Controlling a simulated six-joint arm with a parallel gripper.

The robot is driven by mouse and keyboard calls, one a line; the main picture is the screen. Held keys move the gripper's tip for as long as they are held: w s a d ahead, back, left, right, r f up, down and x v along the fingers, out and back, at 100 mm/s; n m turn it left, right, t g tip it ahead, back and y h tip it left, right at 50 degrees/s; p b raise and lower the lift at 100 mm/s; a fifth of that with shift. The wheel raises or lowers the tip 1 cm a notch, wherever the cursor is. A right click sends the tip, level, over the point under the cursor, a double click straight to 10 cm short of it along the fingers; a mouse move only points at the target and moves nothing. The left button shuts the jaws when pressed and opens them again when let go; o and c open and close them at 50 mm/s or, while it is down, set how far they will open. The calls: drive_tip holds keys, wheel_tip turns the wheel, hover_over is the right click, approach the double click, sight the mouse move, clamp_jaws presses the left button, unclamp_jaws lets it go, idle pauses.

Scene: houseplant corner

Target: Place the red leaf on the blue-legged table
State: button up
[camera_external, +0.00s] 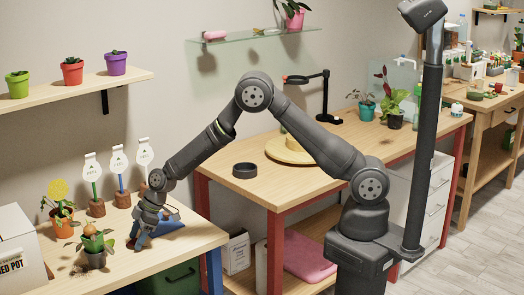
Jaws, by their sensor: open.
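The blue-legged table (195,246) is at the lower left, with a wooden top and a blue leg at its right corner. My gripper (138,241) is low over this table, open, pointing down beside a dark potted plant (95,257). I cannot make out a loose red leaf for certain; one may be hidden by my gripper or too small to see. Small brownish bits lie left of the dark pot. A plant with dark red leaves (385,76) stands in a dark pot on the red-legged table.
On the blue-legged table are an orange pot with a yellow flower (61,222), several label stakes in brown bases, a blue object (168,226) behind my gripper and a white box (15,250). The red-legged table (230,180) holds a black ring (245,170) and a round board (285,152).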

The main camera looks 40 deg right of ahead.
drive_tip(key=v, duration=1.2)
drive_tip(key=x, duration=1.2)
drive_tip(key=shift+r, duration=1.05)
